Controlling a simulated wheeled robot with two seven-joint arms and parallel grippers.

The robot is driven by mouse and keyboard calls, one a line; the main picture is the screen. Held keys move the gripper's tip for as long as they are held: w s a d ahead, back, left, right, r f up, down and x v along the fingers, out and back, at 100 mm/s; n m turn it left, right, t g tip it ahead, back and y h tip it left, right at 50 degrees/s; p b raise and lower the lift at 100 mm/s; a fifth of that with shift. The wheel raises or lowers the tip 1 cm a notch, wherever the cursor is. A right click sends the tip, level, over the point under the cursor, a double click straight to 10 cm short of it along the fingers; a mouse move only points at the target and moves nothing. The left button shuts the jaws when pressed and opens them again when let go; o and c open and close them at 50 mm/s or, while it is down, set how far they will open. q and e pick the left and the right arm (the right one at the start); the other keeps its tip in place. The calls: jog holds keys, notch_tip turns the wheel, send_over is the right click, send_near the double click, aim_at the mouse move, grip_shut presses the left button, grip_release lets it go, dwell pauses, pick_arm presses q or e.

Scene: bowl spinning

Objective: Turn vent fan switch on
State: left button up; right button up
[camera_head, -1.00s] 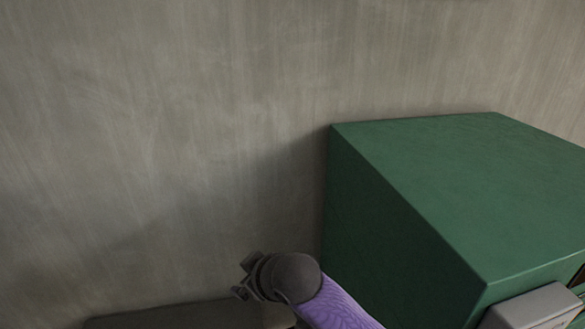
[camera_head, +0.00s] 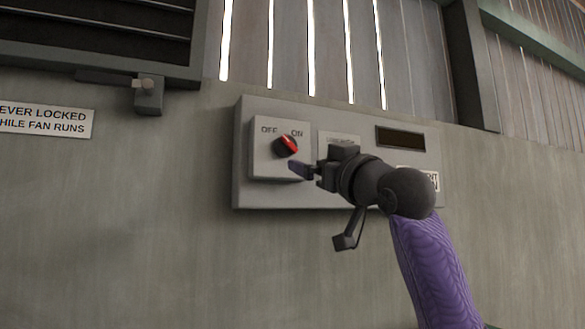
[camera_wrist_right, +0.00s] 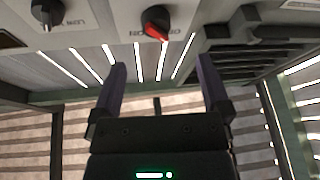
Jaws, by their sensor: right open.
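The vent fan switch is a round dark knob (camera_head: 286,147) with a red pointer bar, on a pale plate marked OFF at left and ON at right. The bar slants, its upper end leaning toward the OFF side. My right gripper (camera_head: 303,171) is open just below and right of the knob, apart from it, and partly hides the plate. In the wrist view the knob (camera_wrist_right: 155,22) shows upside down beyond the open, empty fingers (camera_wrist_right: 162,78), between their lines. My left gripper is not in view.
The grey control box (camera_head: 245,190) carries a second switch plate (camera_head: 338,137), mostly behind my gripper, and a dark display (camera_head: 400,137). A warning sign (camera_head: 45,119) and a louvred vent with a latch (camera_head: 148,95) are at left. The wall below the box is clear.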

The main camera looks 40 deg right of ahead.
aim_at(292, 148)
jog(key=shift+h, duration=0.3)
jog(key=p+x, duration=0.2)
jog(key=x, duration=0.1)
jog(key=r+p+x, duration=0.1)
jog(key=p+x, duration=0.4)
jog(key=x, duration=0.1)
jog(key=shift+s+d+r, duration=0.1)
jog(key=shift+s+r, duration=0.15)
jog(key=shift+w+f+p, duration=0.1)
jog(key=shift+w+p, duration=0.2)
jog(key=shift+w, duration=0.1)
jog(key=shift+f, duration=0.1)
jog(key=c, duration=1.3)
jog(key=shift+o, duration=0.2)
jog(key=shift+m, duration=0.3)
